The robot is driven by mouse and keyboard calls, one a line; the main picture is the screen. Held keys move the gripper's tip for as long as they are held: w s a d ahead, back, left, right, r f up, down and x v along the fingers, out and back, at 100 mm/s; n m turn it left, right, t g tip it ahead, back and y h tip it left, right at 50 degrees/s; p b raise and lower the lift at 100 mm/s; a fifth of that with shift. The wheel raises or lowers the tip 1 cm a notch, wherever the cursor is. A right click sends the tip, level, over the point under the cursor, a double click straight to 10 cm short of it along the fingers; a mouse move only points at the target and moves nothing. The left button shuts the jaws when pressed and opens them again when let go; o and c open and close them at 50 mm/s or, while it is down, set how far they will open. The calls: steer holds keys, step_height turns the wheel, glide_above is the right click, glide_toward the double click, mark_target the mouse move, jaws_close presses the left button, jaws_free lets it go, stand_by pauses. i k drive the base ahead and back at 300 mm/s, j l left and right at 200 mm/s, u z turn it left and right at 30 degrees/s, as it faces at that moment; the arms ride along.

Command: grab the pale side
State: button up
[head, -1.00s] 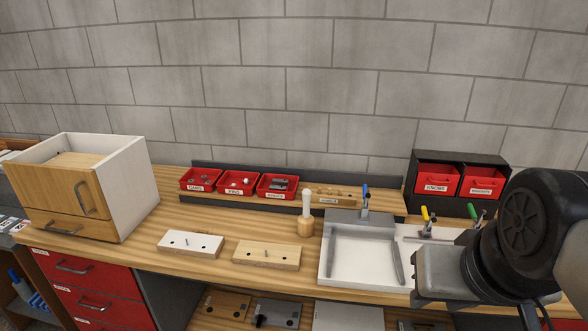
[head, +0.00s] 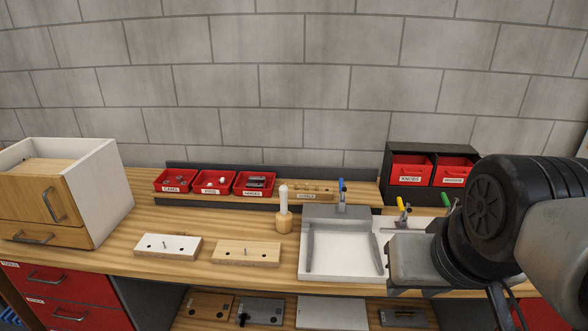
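Two small flat boards lie side by side on the bench: a white board (head: 167,247) with dark holes and a small peg, and a pale wood board (head: 246,254) with similar holes. They are close but apart. Which one the "pale side" means is not clear from the picture. My arm fills the right edge, with a grey part (head: 408,262) at its near end beside the white tray. My fingers are not visible, and both boards lie well left of the arm.
A white-sided drawer box (head: 100,190) stands at the left. Red bins (head: 210,181) line the back. A white-handled tool (head: 284,208) stands upright beside the white tray (head: 340,262). Clamps with coloured handles and a black bin rack (head: 430,150) are at the right. More boards lie on the lower shelf.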

mark_target(226, 252)
steer(key=i+j+u, duration=0.2)
steer(key=j, duration=0.35)
steer(key=i+j+u, duration=0.15)
steer(key=i+j, duration=0.25)
steer(key=i+j+u, duration=0.2)
steer(key=i+j, duration=0.15)
steer(key=j, duration=0.25)
